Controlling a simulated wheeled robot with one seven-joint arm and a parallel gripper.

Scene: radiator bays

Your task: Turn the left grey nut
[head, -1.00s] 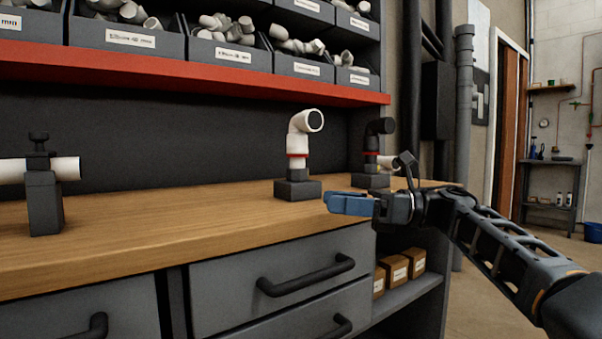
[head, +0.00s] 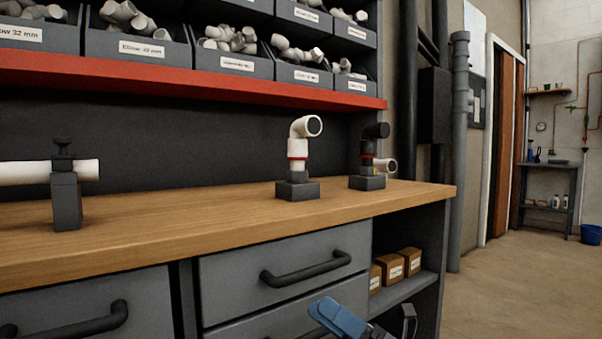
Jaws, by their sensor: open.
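I cannot make out for certain a grey nut in the head view. A white elbow fitting (head: 304,128) with a red ring (head: 297,158) stands upright in a dark block (head: 298,191) on the bench; a small grey collar shows at its foot. To its right a black elbow (head: 376,131) stands in a similar dark block (head: 367,182), with a short white pipe stub beside it. My gripper (head: 329,309), with blue fingers, is at the bottom edge, in front of the drawers and below the bench top. It is open and apart from the fittings; part of it is cut off.
A dark clamp (head: 66,203) holds a white pipe (head: 20,173) on the bench at left. Bins of fittings (head: 141,46) stand above the red shelf edge (head: 200,85). Drawer handles (head: 306,268) stick out near my gripper. The wooden bench top (head: 190,213) is mostly clear.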

